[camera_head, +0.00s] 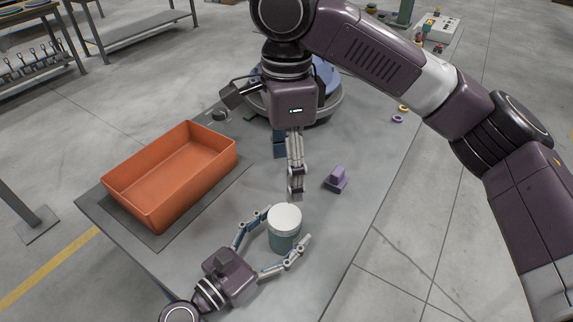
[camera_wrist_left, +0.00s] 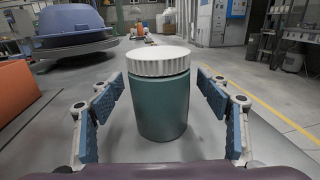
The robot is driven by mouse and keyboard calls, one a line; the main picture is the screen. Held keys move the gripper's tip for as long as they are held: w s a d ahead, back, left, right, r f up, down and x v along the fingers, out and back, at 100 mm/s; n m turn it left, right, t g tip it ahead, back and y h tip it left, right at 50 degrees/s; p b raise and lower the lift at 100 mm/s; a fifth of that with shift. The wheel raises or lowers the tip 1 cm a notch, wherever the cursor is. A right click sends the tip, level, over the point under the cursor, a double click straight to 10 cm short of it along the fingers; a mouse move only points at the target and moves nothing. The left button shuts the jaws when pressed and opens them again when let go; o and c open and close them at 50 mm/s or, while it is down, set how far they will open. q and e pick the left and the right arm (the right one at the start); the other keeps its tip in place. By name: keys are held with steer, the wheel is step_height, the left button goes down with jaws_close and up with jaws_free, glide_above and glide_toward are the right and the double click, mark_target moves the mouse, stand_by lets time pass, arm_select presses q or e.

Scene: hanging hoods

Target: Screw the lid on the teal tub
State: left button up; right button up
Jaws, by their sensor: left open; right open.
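The teal tub (camera_head: 284,242) stands upright on the grey table with the white ribbed lid (camera_head: 285,217) resting on its top. In the left wrist view the tub (camera_wrist_left: 160,108) is upright between my left fingers, and the lid (camera_wrist_left: 158,62) looks slightly tilted on it. My left gripper (camera_head: 276,240) is open around the tub, with a finger on each side; gaps show between the pads and the tub. My right gripper (camera_head: 296,195) points down just behind and above the lid, apart from it. Its fingers are seen edge-on, so the gap between them is hidden.
An orange bin (camera_head: 150,215) stands on the left of the table on a dark mat. A purple block-shaped piece (camera_head: 337,179) lies right of my right gripper. A blue rounded hood (camera_wrist_left: 72,28) is at the back. The table to the tub's right is clear.

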arm_select(q)
steer(key=shift+v, duration=5.5)
